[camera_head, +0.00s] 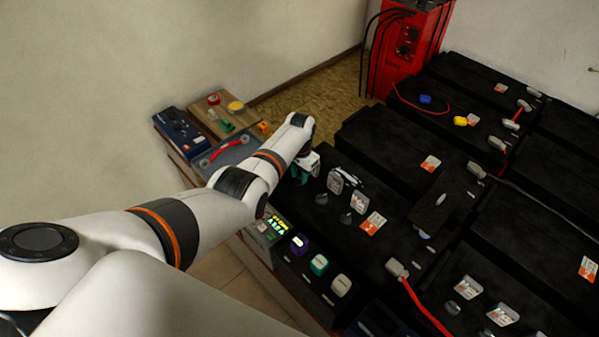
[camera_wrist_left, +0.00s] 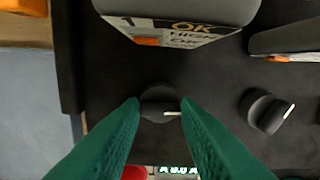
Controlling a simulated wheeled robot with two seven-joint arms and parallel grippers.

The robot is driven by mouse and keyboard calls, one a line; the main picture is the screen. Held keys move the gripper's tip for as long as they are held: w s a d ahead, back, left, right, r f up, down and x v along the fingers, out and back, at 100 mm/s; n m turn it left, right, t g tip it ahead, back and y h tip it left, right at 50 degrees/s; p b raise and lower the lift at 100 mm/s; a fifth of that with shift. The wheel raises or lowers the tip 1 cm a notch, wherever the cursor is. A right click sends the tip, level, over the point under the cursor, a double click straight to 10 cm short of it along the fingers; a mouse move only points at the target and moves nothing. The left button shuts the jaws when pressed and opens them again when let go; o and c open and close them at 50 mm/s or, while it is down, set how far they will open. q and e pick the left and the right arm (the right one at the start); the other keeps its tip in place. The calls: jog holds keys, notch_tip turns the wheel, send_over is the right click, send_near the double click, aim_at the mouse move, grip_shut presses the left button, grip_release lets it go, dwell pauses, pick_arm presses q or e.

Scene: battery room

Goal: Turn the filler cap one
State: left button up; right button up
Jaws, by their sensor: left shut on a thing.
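Filler cap one (camera_wrist_left: 158,98) is a round black cap with a white mark, on the black battery top under the gauge block marked 1 (camera_wrist_left: 180,30). Its white mark points right in the left wrist view. My left gripper (camera_wrist_left: 160,112), with green fingers, is shut on this cap, one finger on each side. In the head view my left gripper (camera_head: 301,174) is small at the battery's near left corner, and cap one is hidden behind it. A second cap (camera_wrist_left: 266,110) stands to the right, its mark tilted. My right gripper is not in view.
Clear gauge blocks (camera_head: 358,202) stand close beside the caps. A lit display box (camera_head: 266,229) and purple, green and white bottles (camera_head: 319,264) are in front. A red charger (camera_head: 408,45) stands at the back. A red cable (camera_head: 425,308) lies to the right.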

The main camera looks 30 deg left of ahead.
aim_at(300, 177)
pick_arm(q)
jog(key=shift+w+m, duration=0.1)
jog(key=shift+m, duration=0.4)
jog(key=o, duration=1)
jog(key=shift+r+p, duration=1.1)
jog(key=shift+r, duration=4.9)
